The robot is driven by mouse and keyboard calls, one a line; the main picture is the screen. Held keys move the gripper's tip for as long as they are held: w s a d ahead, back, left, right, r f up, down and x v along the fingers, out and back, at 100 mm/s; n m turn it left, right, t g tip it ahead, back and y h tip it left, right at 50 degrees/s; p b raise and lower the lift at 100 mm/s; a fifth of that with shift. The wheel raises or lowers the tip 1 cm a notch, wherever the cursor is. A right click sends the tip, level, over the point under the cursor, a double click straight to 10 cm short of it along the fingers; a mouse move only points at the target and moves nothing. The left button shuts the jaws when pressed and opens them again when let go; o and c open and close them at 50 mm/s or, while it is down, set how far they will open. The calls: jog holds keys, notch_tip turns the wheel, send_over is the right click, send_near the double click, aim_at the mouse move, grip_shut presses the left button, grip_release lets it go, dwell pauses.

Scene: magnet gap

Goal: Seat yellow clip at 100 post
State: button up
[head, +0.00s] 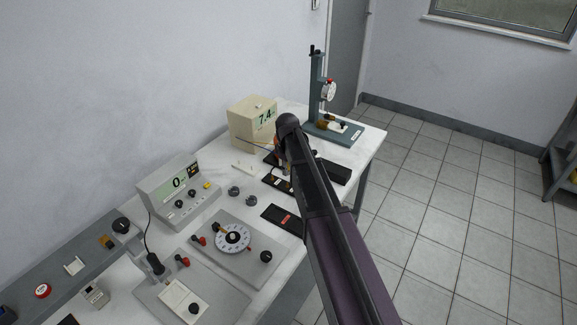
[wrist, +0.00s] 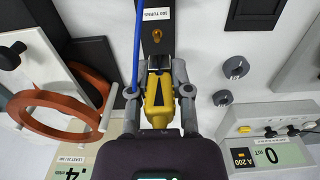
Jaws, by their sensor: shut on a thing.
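The yellow clip (wrist: 158,108) is between the two grey fingers of my gripper (wrist: 158,78) in the wrist view, with its narrow end toward the top of the picture. My gripper is shut on it. A small brass post (wrist: 156,36) stands on a dark strip just above the clip in that view, beside a white label (wrist: 157,14) reading what looks like 100 TURNS. A gap shows between clip and post in the picture; their height difference cannot be told. In the head view my arm hides the gripper and clip.
A copper-coloured coil (wrist: 60,112) is close on the left in the wrist view, and a blue lead (wrist: 138,50) runs beside the post. Two grey ring-shaped pieces (wrist: 236,67) lie to the right. A meter (head: 178,184) reading 0 and a cream box (head: 252,122) stand on the bench.

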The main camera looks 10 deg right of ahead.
aim_at(287, 181)
jog(key=shift+w, duration=0.35)
jog(key=shift+f, duration=0.1)
jog(key=shift+f+b, duration=1.95)
jog(key=shift+b, duration=0.15)
jog(key=shift+f+b, duration=1.5)
jog(key=o, duration=0.9)
jog(key=shift+r, duration=0.1)
dwell(0.4)
